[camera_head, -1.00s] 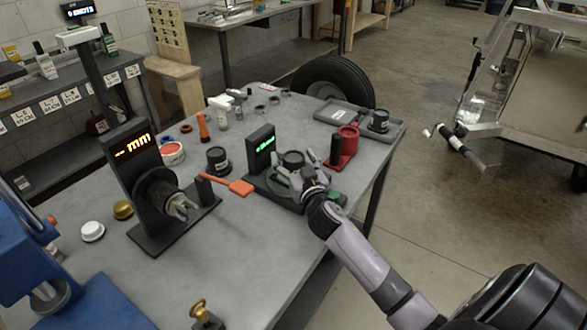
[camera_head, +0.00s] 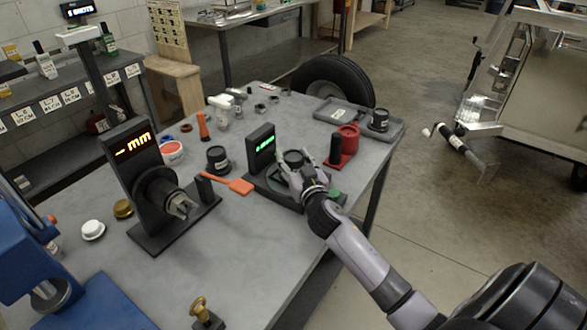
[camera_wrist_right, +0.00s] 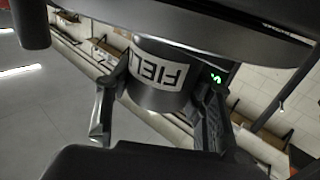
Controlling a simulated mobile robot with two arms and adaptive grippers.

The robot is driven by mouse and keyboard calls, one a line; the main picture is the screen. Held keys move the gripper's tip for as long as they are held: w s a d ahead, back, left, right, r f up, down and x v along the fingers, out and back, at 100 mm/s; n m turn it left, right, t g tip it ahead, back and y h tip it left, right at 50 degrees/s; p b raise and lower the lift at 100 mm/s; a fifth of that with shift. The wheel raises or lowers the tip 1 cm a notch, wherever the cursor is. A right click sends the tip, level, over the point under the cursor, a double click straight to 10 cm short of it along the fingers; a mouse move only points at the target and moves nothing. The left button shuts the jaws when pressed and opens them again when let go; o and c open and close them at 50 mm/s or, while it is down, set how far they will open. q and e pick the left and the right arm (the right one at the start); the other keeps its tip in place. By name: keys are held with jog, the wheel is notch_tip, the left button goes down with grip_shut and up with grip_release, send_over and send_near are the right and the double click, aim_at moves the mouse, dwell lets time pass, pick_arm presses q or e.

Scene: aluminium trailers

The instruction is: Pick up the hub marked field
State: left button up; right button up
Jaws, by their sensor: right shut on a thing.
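The hub marked FIELD (camera_wrist_right: 158,88) is a dark cylinder with a white label, seen between the two fingers of my right gripper in the right wrist view. In the head view the hub (camera_head: 293,158) is at the round plate of the tester with a green display (camera_head: 262,143). My right gripper (camera_head: 298,166) is shut on it from the near side. I cannot tell whether the hub still touches the plate. My left gripper is not in view.
A red stand (camera_head: 345,145) is close right of my gripper. An orange paddle (camera_head: 240,186) and a gauge marked mm (camera_head: 132,147) are left.

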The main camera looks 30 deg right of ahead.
grip_shut()
jog(key=shift+r, duration=0.15)
jog(key=shift+r, duration=0.1)
